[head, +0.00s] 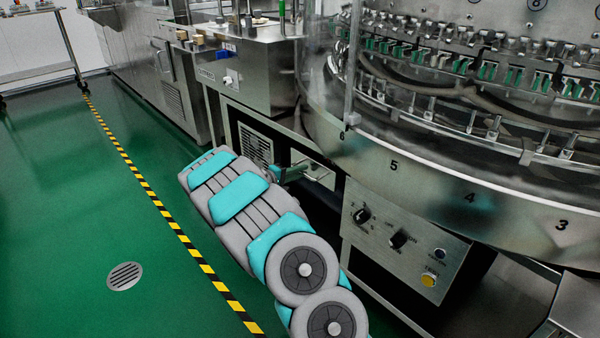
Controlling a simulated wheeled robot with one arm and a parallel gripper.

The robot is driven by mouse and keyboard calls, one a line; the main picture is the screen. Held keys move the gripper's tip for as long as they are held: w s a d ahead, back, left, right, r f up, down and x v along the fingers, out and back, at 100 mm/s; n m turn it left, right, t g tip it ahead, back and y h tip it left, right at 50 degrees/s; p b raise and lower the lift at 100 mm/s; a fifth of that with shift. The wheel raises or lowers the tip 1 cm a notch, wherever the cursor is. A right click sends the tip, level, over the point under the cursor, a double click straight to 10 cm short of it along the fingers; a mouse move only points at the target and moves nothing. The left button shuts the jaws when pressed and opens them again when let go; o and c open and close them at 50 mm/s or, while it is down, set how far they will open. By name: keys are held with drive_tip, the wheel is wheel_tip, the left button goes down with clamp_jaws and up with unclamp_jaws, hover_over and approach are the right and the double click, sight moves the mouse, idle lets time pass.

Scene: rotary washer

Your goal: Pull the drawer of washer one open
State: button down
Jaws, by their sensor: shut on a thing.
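The drawer (318,170) is a small steel-fronted unit low in the washer's base, between a vented panel and the control panel. A dark gap shows around it; how far it stands out is hard to tell. My gripper (291,173) is at the drawer's front, at its left part, and is shut on what appears to be the drawer handle. My arm hides most of the gripper, and the handle itself is too small to make out. The rotary washer (430,185) curves above, with numbers on its rim.
A control panel (402,240) with knobs and a yellow button is right of the drawer. A vented panel (256,146) is left of it. The green floor (70,220) is clear at left, with a striped line (150,188) and a round drain (125,276).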

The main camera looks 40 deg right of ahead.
idle(0.8)
drive_tip(key=f+b+v, duration=0.2)
drive_tip(key=b+v, duration=0.1)
drive_tip(key=v, duration=0.8)
drive_tip(key=a+f+b+v, duration=0.1)
drive_tip(key=f+b+v, duration=0.1)
drive_tip(key=v, duration=0.9)
drive_tip(key=shift+s+a+f+b, duration=0.2)
drive_tip(key=shift+s+f+b, duration=0.1)
drive_tip(key=shift+b, duration=0.4)
drive_tip(key=c, duration=0.9)
unclamp_jaws()
drive_tip(key=shift+w, duration=0.1)
drive_tip(key=shift+v, duration=3.9)
